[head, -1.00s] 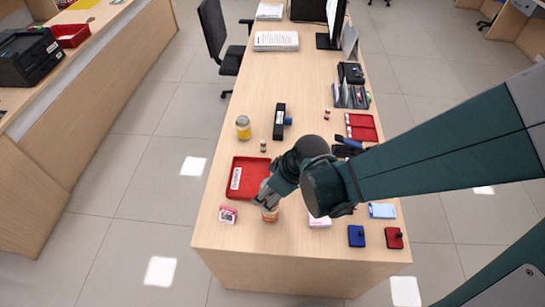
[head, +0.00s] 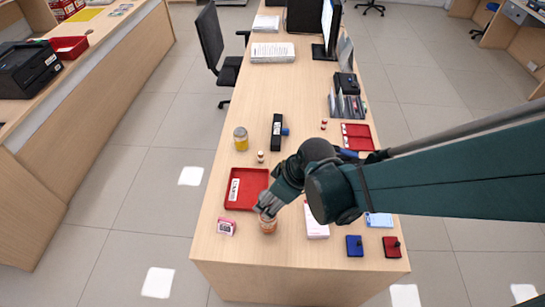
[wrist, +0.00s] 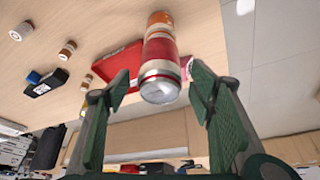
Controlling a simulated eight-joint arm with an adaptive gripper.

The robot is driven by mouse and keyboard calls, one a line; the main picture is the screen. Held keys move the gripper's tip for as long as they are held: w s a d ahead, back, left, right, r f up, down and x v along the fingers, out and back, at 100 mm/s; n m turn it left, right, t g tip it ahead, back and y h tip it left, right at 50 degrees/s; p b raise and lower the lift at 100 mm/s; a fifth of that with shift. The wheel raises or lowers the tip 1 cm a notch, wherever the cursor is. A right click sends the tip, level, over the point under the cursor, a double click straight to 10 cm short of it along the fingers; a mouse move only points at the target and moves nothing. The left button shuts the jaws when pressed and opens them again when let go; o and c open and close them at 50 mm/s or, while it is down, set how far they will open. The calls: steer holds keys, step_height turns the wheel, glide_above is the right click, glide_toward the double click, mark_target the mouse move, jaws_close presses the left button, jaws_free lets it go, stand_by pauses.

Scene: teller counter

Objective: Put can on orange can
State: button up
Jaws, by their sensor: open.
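A red and white can (wrist: 163,60) with a silver end stands between my fingers in the wrist view. Its far end meets an orange can (wrist: 160,18), and the two look stacked end to end. In the head view the orange can (head: 268,227) stands upright near the front of the counter, and my gripper (head: 266,207) is just above it, partly hiding the upper can. In the wrist view my gripper (wrist: 159,82) is open, one finger on each side of the upper can, with visible gaps.
A red tray (head: 230,203) lies just behind and left of the cans. A small pink-framed device (head: 226,227) stands to the left, and a pink and white box (head: 316,222) lies to the right.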

steer(key=p+v, duration=0.1)
steer(key=v, duration=0.7)
stand_by(0.4)
stand_by(0.8)
steer(key=d+r+m+t+h, duration=0.1)
steer(key=d+r+m, duration=0.3)
steer(key=d, duration=0.3)
steer(key=s+d+r+m+t+h, duration=0.1)
steer(key=d+r+m, duration=0.3)
steer(key=d, duration=0.4)
steer(key=d+r+m+t+h, duration=0.2)
steer(key=d+r+m+t, duration=0.1)
steer(key=d+r, duration=0.3)
steer(key=shift+s+d+r+m, duration=0.15)
steer(key=shift+s+d+m, duration=0.15)
steer(key=shift+d+m, duration=0.6)
